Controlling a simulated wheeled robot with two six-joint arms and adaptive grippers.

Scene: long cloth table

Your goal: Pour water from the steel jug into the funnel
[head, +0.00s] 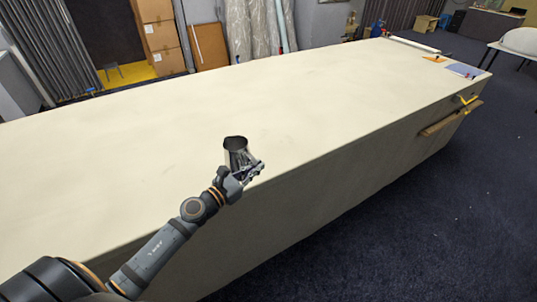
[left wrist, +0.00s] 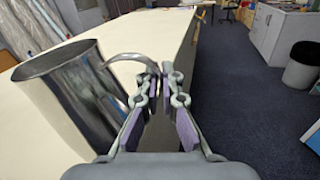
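The steel jug (head: 236,143) stands upright near the table's front edge, open at the top. In the left wrist view it fills the left side (left wrist: 75,95), and its curved handle (left wrist: 128,57) reaches to my fingertips. My left gripper (head: 254,168) is at the jug's front right side, beside the handle. Its fingertips (left wrist: 163,77) are a narrow gap apart in the left wrist view. The outer part of the handle is hidden behind the left finger, and I see no clear clamp on it. No funnel shows in either view. My right gripper is not in view.
The long cloth table (head: 330,98) is mostly bare around the jug. Small items, including a blue sheet (head: 463,70) and an orange piece (head: 436,59), lie at its far right end. Cardboard boxes (head: 158,35) stand behind it. Dark carpet lies in front.

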